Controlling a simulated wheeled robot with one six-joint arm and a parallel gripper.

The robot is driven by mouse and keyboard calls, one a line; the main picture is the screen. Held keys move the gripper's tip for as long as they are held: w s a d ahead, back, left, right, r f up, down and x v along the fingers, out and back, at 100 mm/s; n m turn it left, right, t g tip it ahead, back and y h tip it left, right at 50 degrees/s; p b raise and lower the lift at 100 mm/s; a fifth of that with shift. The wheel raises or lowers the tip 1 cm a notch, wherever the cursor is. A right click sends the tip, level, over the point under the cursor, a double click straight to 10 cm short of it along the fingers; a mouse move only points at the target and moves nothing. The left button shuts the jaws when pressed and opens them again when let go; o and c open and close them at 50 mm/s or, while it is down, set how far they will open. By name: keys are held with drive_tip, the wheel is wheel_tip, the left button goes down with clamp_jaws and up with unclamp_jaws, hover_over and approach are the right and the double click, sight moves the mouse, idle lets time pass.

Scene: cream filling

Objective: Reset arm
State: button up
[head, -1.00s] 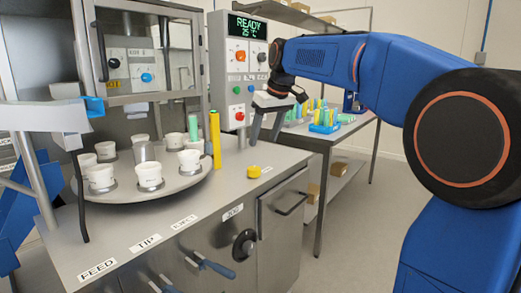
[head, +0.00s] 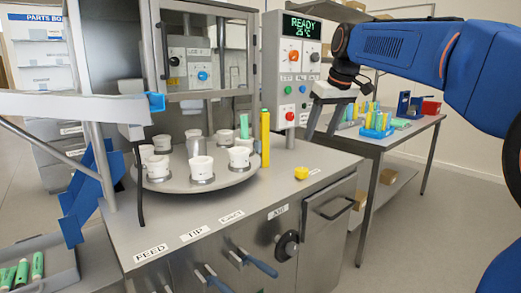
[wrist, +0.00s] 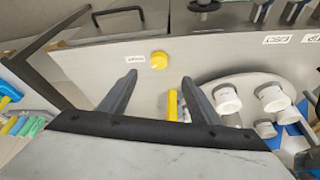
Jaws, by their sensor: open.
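My gripper (head: 325,117) hangs at the right end of the machine's counter, fingers pointing down. In the wrist view my gripper (wrist: 157,92) is open, with nothing between its two grey fingers. A yellow button (head: 301,173) sits on the counter just to the left of and in front of the gripper; the yellow button also shows beyond the fingertips in the wrist view (wrist: 159,60). My blue arm (head: 400,60) reaches in from the right.
A round turntable (head: 180,185) with several white cups stands on the counter. A yellow post (head: 265,138) rises beside it. A control panel (head: 300,70) reads READY 25 °C. A side table (head: 400,135) at right holds coloured tubes. A tray (head: 50,270) of green tubes is at lower left.

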drive_tip(key=s+d+f+m, duration=0.2)
drive_tip(key=s+f, duration=1.3)
drive_tip(key=s, duration=0.2)
drive_tip(key=s+d+f+m+h, duration=0.1)
drive_tip(key=s+d+f+m, duration=0.1)
drive_tip(key=s+f, duration=1.2)
drive_tip(key=s, duration=0.4)
drive_tip(key=shift+f+t+h, duration=0.3)
drive_tip(key=shift+f, duration=0.05)
drive_tip(key=shift+c, duration=0.6)
